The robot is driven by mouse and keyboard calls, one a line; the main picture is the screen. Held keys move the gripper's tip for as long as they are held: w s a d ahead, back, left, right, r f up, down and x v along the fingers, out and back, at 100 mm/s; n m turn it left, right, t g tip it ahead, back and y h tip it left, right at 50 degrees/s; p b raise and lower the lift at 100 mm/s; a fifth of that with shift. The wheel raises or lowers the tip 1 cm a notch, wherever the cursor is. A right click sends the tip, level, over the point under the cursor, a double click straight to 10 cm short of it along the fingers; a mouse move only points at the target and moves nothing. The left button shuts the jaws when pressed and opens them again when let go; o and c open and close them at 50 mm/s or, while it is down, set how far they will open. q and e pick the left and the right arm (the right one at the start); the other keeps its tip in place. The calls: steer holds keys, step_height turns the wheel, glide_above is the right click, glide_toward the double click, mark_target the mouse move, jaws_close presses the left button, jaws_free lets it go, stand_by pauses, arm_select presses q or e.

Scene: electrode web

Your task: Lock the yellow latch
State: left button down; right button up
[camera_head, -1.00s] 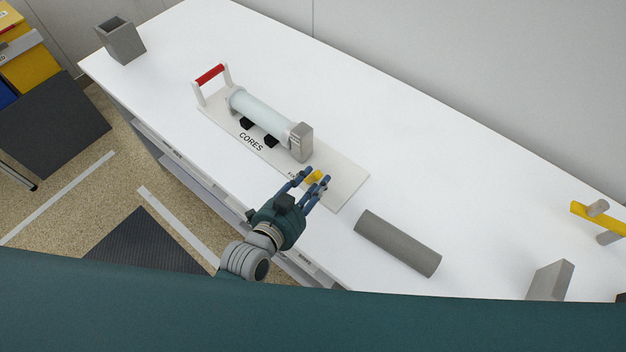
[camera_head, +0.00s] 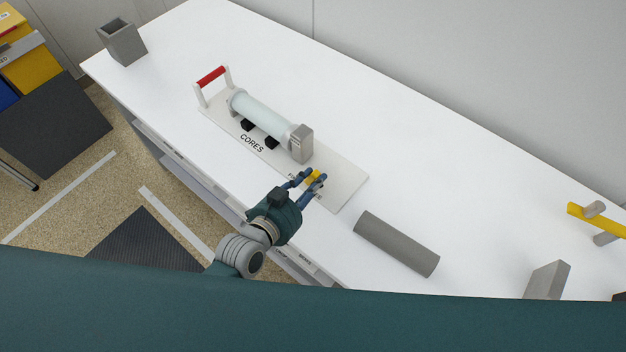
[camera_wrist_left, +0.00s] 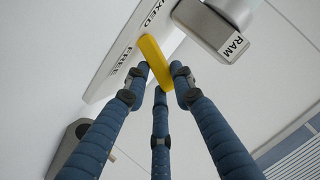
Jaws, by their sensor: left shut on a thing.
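The yellow latch (camera_head: 313,176) sits on the white CORES plate (camera_head: 347,182), near the grey end block. In the left wrist view the latch (camera_wrist_left: 155,60) is a yellow bar beside the words FREE and FIXED on the plate. My left gripper (camera_head: 314,179) has its blue fingers around the latch and is shut on it. The left wrist view shows the fingertips (camera_wrist_left: 160,78) at the latch's near end. My right gripper is not in view.
A pale tube (camera_head: 262,112) lies on the plate, its end against the grey RAM block (camera_head: 301,144). A red handle (camera_head: 211,76) stands at the plate's far end. A grey cylinder (camera_head: 396,244) lies to the right. The table behind the plate is clear.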

arm_select(q)
steer(key=shift+w+a+r+n+g+h+p, duration=0.3)
steer(key=shift+a+n+h+p, duration=0.1)
steer(key=shift+n, duration=0.1)
steer(key=shift+a+n, duration=0.2)
steer(key=shift+n, duration=0.1)
steer(key=shift+w+a+f+n+g+h+b, duration=0.15)
steer(key=shift+w+a+n+g+h+b, duration=0.2)
steer(key=shift+n, duration=0.25)
steer(key=n+b, duration=0.1)
steer(key=b, duration=0.1)
steer(key=a+n+g+h+b, duration=0.1)
steer(key=b, duration=0.2)
steer(key=w+n+h+b, duration=0.1)
steer(key=b, duration=0.2)
steer(key=shift+a+f+n, duration=0.3)
steer(key=shift+a+f, duration=0.05)
steer(key=shift+w+a+r+n+g+h+b, duration=0.2)
steer(key=shift+n+h+b, duration=0.3)
steer(key=shift+b, duration=0.6)
steer(key=c, duration=1.7)
jaws_free()
